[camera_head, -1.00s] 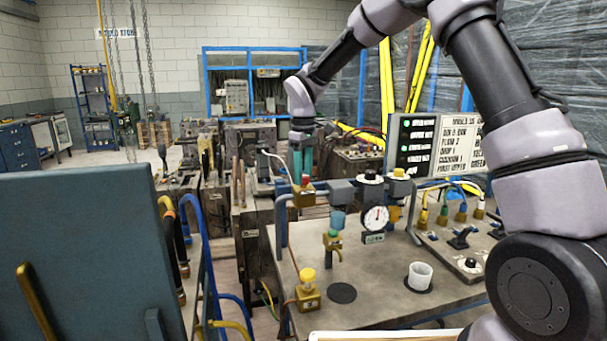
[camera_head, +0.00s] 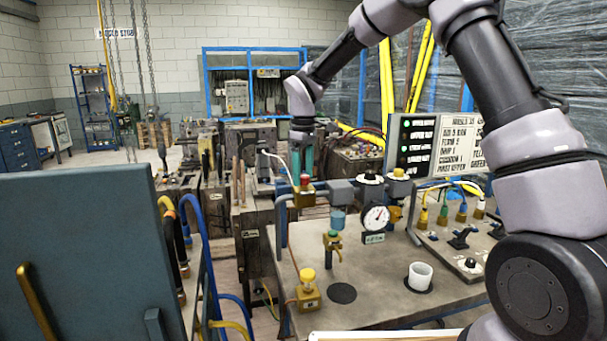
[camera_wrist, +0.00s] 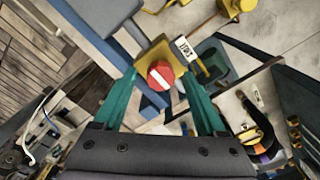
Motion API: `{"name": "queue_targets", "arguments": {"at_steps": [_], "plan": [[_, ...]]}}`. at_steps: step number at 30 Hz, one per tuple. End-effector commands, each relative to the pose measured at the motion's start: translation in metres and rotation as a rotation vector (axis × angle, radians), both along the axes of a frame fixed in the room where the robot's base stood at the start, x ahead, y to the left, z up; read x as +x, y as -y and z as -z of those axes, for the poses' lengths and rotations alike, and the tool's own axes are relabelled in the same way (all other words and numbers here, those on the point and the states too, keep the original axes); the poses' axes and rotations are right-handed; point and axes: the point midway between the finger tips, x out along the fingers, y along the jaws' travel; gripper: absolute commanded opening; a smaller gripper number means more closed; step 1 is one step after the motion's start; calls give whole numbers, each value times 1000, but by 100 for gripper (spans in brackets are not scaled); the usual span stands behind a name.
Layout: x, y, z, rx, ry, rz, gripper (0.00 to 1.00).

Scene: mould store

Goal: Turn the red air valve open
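The red air valve is a round red knob (camera_wrist: 160,75) with a white bar across its top, on a brass-coloured body. In the head view the red knob (camera_head: 304,179) sits at the back left of the grey bench, on the pipework. My gripper (camera_head: 302,166) points down over it with teal fingers. In the wrist view my gripper (camera_wrist: 160,76) is open, with one finger on each side of the knob and visible gaps between. Whether the fingertips are level with the knob or slightly above is hard to tell.
A yellow-topped brass valve (camera_head: 307,282) and a white cup (camera_head: 420,275) are on the bench (camera_head: 380,300). A lit sign board (camera_head: 434,145) stands behind.

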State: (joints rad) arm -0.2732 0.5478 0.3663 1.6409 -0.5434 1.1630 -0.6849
Motion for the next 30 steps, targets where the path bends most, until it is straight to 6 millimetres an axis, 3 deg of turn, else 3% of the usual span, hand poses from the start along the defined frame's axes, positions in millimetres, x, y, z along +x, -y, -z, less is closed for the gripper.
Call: {"name": "queue_targets", "arguments": {"at_steps": [7, 11, 22, 30], "plan": [[-1, 0, 0, -1, -2, 1, 73], [0, 0, -10, 0, 0, 0, 73], [0, 0, -81, 0, 1, 1, 73], [0, 0, -106, 0, -1, 1, 73]]}}
